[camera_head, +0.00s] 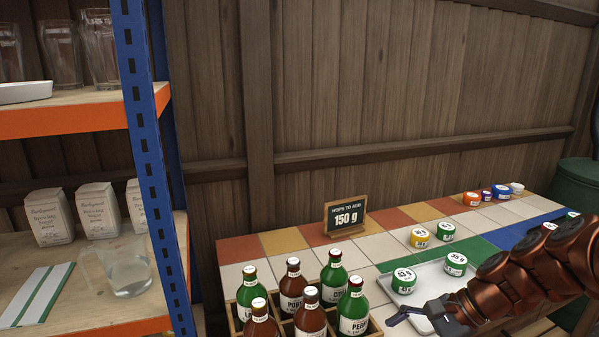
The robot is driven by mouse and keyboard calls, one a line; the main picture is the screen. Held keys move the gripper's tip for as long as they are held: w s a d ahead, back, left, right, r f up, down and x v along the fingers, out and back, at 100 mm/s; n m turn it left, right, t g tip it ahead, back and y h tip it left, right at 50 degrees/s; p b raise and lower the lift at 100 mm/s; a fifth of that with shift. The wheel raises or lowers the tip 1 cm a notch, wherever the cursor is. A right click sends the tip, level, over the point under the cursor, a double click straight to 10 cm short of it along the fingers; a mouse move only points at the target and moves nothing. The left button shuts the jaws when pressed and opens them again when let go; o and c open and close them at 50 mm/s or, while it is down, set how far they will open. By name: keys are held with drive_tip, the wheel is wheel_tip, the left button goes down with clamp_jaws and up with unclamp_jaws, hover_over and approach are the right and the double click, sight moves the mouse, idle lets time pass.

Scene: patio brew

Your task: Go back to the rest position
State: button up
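My gripper (412,316) is at the lower right, at the end of my copper-coloured arm. It hangs over the near edge of a white tray (432,305), pointing left. I see no object in it, but its fingers show edge-on and the gap between them is unclear. Two green tins stand on the tray: one tin (404,281) at its left, and a "35 g" tin (456,264) at its back, close to my arm. Part of the tray is hidden behind the gripper and arm.
A wooden crate (376,324) of bottles stands left of the tray. A "150 g" sign (346,217) stands behind. More tins, including a yellow one (419,238) and an orange one (471,199), stand on the tiled counter. A blue-and-orange shelf (150,140) is at left.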

drive_tip(key=s+a+f+n+g+h, duration=0.1)
drive_tip(key=s+a+n+g+h, duration=0.15)
drive_tip(key=s, duration=0.35)
drive_tip(key=s+a+f+n+g+h, duration=0.1)
drive_tip(key=s+a+n, duration=0.25)
drive_tip(key=s, duration=0.25)
drive_tip(key=s+d+f+n+h, duration=0.1)
drive_tip(key=s+d+n+h, duration=0.35)
drive_tip(key=s+n, duration=0.5)
wheel_tip(320, 180, up, 16)
drive_tip(key=m+p, duration=0.2)
drive_tip(key=p, duration=1.3)
drive_tip(key=shift+s+r, duration=0.2)
drive_tip(key=shift+s, duration=0.1)
